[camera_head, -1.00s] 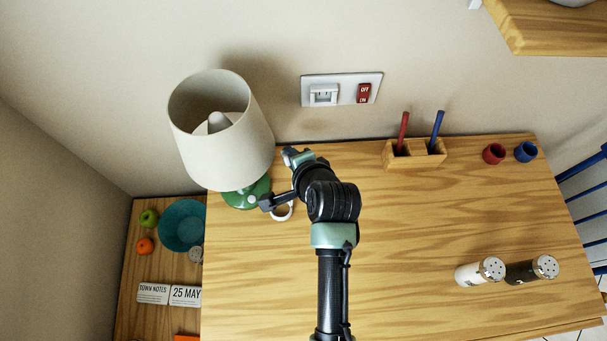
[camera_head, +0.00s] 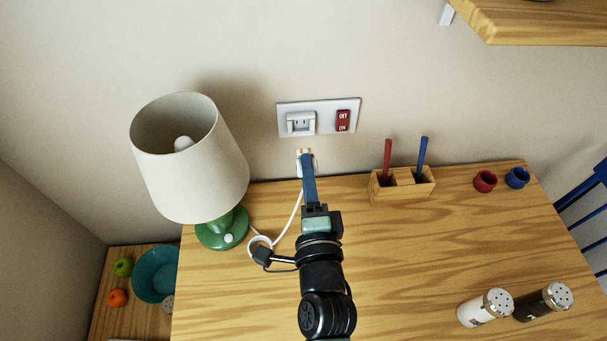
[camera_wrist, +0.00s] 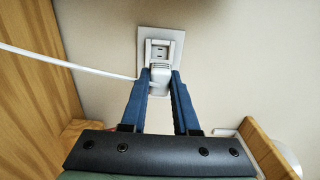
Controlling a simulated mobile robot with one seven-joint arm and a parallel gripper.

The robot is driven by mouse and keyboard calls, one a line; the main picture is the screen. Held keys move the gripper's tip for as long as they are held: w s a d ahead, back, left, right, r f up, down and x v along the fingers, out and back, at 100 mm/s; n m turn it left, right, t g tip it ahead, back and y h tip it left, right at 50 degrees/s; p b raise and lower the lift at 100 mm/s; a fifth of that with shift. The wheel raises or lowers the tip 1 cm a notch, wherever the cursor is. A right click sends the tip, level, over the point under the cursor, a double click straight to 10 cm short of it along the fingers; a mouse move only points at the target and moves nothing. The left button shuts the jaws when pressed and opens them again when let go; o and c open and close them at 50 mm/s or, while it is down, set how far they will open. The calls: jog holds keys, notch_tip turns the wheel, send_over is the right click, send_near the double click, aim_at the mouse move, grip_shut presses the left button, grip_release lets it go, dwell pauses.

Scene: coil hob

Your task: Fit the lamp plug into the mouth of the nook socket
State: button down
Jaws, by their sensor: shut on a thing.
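The lamp plug (camera_wrist: 159,77) is white, with its white cord running off to the left in the wrist view. My gripper (camera_head: 307,158) is shut on it, one blue finger on each side. In the head view the plug (camera_head: 305,155) is up off the table, with metal prongs toward the wall, below the socket. The nook socket (camera_head: 300,123) is a white recessed outlet on the wall plate; it also shows in the wrist view (camera_wrist: 161,51), just beyond the plug. The plug appears apart from the socket mouth. The lamp (camera_head: 190,160) has a cream shade and green base.
A red switch (camera_head: 343,120) sits right of the socket on the same plate. A wooden pen holder (camera_head: 402,187) stands against the wall to the right. Red and blue cups (camera_head: 485,181) and two shakers (camera_head: 485,308) are farther right. A wooden shelf (camera_head: 520,20) overhangs at upper right.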

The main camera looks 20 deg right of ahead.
aim_at(304, 150)
jog(key=shift+r, duration=0.1)
jog(key=shift+p+x, duration=0.95)
jog(key=shift+x, duration=1.95)
jog(key=shift+w+d, duration=0.1)
jog(key=shift+w, duration=0.15)
jog(key=shift+w+p, duration=0.3)
jog(key=shift+w+d, duration=0.2)
jog(key=shift+w, duration=0.3)
jog(key=c, duration=0.6)
grip_release()
jog(key=shift+w, duration=0.1)
